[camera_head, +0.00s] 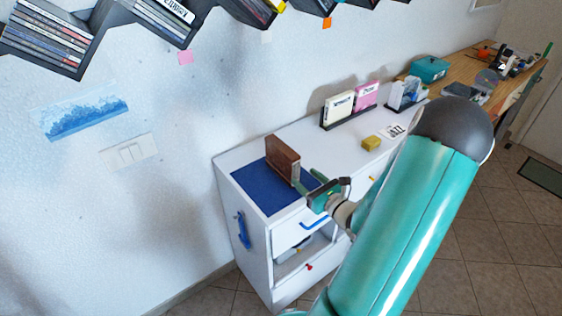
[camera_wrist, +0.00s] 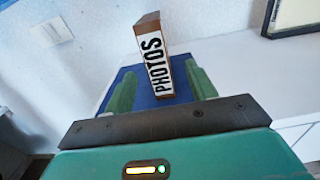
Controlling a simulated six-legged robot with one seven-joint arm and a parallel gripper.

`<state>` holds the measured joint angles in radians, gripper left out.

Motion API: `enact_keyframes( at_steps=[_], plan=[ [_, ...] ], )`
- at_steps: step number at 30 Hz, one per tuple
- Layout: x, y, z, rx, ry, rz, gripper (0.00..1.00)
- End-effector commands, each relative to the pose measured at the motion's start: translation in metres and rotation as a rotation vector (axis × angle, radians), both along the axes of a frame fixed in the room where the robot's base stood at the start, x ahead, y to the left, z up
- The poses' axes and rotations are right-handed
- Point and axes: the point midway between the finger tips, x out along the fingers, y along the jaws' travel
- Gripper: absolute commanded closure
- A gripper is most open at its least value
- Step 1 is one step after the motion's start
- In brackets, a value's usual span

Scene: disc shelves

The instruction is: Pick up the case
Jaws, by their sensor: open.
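A brown case (camera_head: 282,160) stands upright on a blue mat (camera_head: 254,179) on top of the white cabinet. My gripper (camera_head: 309,182) is just to the right of the case in the head view. In the wrist view its two green fingers (camera_wrist: 160,88) are apart, with the lower part of the case appearing between them. I cannot tell whether either finger touches the case.
The white cabinet (camera_head: 235,160) has blue handles. Two upright cases, one white (camera_head: 338,106) and one pink (camera_head: 366,94), stand in a dark holder further along. Wall shelves (camera_head: 85,62) hold discs above.

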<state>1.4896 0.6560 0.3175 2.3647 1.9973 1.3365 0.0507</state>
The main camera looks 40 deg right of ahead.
Motion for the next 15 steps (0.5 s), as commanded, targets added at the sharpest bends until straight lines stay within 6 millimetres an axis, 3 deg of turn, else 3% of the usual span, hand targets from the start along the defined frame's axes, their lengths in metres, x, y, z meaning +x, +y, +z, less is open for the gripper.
enact_keyframes(
  at_steps=[7,15],
  plan=[
    [0.021,0.001,0.001,0.001,-0.001,0.001,0.44],
    [0.059,0.001,0.003,0.000,-0.001,0.000,0.44]
  ],
)
